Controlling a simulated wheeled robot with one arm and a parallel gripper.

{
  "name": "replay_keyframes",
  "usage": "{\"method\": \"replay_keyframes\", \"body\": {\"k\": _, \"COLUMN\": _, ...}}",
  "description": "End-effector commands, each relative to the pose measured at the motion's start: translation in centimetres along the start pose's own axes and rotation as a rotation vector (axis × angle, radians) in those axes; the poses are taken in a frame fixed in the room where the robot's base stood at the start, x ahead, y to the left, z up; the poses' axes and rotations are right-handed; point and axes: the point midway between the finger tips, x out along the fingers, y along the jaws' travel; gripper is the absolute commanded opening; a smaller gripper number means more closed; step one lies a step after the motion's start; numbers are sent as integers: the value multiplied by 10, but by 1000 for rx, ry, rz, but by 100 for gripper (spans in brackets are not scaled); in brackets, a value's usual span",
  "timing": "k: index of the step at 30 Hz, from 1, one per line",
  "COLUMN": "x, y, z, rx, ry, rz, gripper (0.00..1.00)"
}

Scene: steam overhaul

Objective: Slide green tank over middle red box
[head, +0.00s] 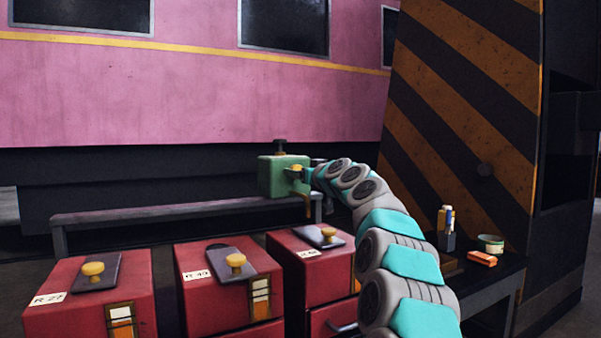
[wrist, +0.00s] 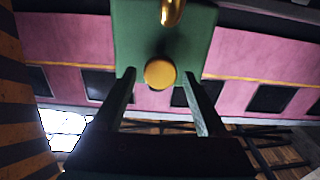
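The green tank (head: 272,176) is in the air above and behind the red boxes, with a dark cap on top and an orange-gold spout below. My gripper (head: 302,175) is at its right side, at a yellow knob; the tank appears held by it. In the wrist view the tank (wrist: 205,30) fills the top centre, with the yellow knob (wrist: 160,74) between the fingers; finger contact is unclear. The middle red box (head: 205,299) stands below, left of the tank. Its dark slanted lid plate bears a yellow knob, and part of a dark round opening shows behind it.
Similar red boxes stand left (head: 78,312) and right (head: 325,283) of the middle one. A low bench (head: 170,215) runs behind. At right, a dark table (head: 487,279) holds small items beside a striped pillar (head: 470,100). The air above the boxes is clear.

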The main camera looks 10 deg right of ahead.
Motion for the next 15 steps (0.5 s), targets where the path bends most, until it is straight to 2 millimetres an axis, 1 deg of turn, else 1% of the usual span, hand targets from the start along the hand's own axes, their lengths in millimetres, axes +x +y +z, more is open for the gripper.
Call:
{"method": "replay_keyframes", "body": {"k": 1, "x": 0, "y": 0, "z": 0, "rx": 0, "ry": 0, "rz": 0, "gripper": 68}}
{"method": "replay_keyframes", "body": {"k": 2, "x": 0, "y": 0, "z": 0, "rx": 0, "ry": 0, "rz": 0, "gripper": 64}}
{"method": "replay_keyframes", "body": {"k": 15, "x": 0, "y": 0, "z": 0, "rx": 0, "ry": 0, "rz": 0, "gripper": 15}}
